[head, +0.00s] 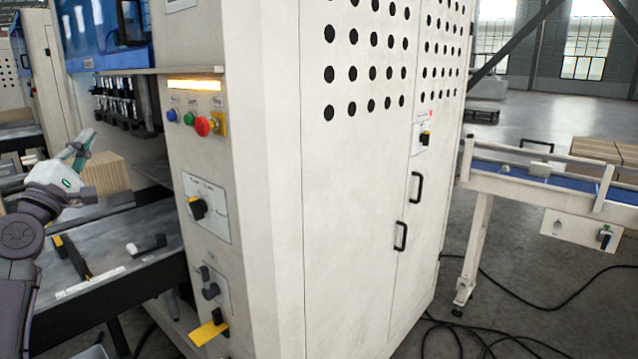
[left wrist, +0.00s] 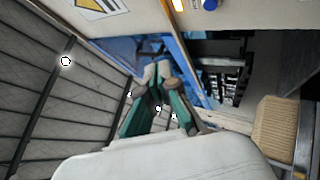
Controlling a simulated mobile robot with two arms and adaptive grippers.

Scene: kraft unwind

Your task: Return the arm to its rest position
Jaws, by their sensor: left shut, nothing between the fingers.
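My left arm comes in from the left edge in the head view, bent at a grey joint. My left gripper (head: 80,143), with teal fingers, is raised above the machine's dark table (head: 120,233). In the left wrist view the gripper (left wrist: 157,72) shows its fingertips together with nothing between them. It is apart from the machine. My right gripper is in neither view.
The white cabinet (head: 345,190) stands just right, with buttons, a rotary switch (head: 198,208) and a yellow-handled lever (head: 208,330). A cardboard stack (head: 107,174) lies beside my left gripper; it also shows in the left wrist view (left wrist: 275,130). A conveyor (head: 560,180) stands at right.

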